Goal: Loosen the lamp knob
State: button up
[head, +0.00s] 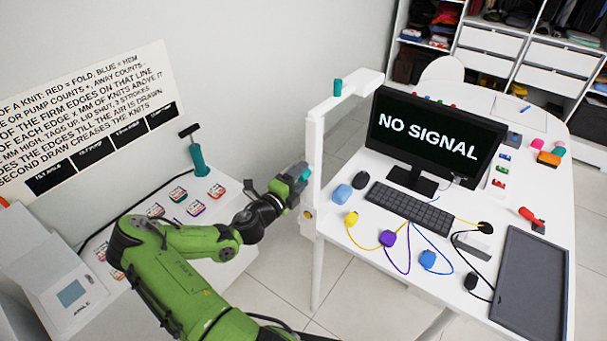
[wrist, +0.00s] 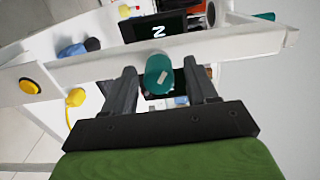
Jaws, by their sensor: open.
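A white upright post (head: 313,160) with a short arm stands at the desk's left edge, and it crosses the wrist view (wrist: 220,45) as a slanted bar. A teal knob (wrist: 159,74) with a pale mark on its end sits on the post. My gripper (wrist: 160,85) is open, with one finger on each side of this knob and gaps on both sides. In the head view my gripper (head: 301,176) is beside the post, partly covering the knob. A second teal piece (head: 338,87) stands on top of the arm; it also shows in the wrist view (wrist: 264,16).
A yellow button (wrist: 29,86) is lower on the post. The white desk (head: 345,240) holds a monitor (head: 430,136), a keyboard (head: 408,208) and several coloured pieces on cables.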

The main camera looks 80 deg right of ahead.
jog(key=m+b, duration=0.1)
jog(key=m, duration=0.3)
jog(key=shift+f, duration=0.15)
jog(key=m+b, duration=0.1)
jog(key=m, duration=0.3)
jog(key=shift+f+b, duration=0.1)
jog(key=shift+b, duration=0.3)
jog(key=m+b, duration=0.2)
jog(key=m, duration=0.3)
jog(key=shift+m, duration=0.3)
jog(key=m+b, duration=0.1)
jog(key=m, duration=0.1)
jog(key=shift+m+b, duration=0.4)
jog(key=shift+m, duration=0.4)
jog(key=shift+r, duration=0.25)
jog(key=shift+p, duration=0.3)
